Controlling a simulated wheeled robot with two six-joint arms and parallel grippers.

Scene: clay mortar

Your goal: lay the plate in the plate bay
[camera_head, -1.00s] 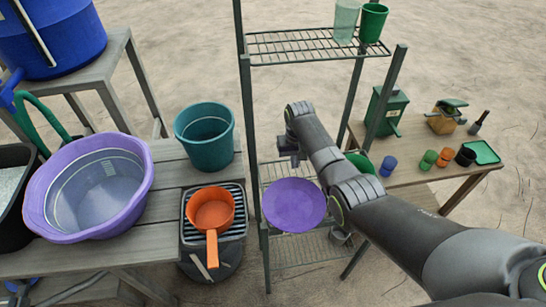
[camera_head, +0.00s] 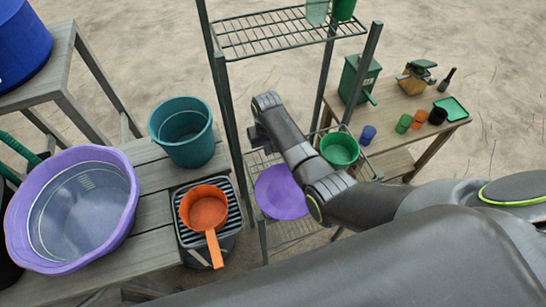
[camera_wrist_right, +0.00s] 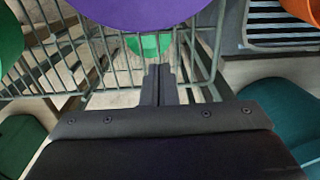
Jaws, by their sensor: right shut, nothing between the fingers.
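The purple round plate (camera_head: 281,192) is at the lower wire shelf (camera_head: 258,158) of the metal rack. My arm covers part of its right side. Its purple edge also shows at the top of the right wrist view (camera_wrist_right: 140,10). My right gripper (camera_head: 258,138) is just above and behind the plate in the head view. In the right wrist view its fingers (camera_wrist_right: 158,85) are together and empty, apart from the plate. I cannot tell which part of the rack is the plate bay. My left gripper is not in view.
A green bowl (camera_head: 340,149) stands right of my right arm. Left are a teal bucket (camera_head: 184,138), an orange pan (camera_head: 204,210) and a purple tub (camera_head: 72,212). Rack posts (camera_head: 226,95) stand close to my gripper. A side table (camera_head: 395,108) holds several small cups.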

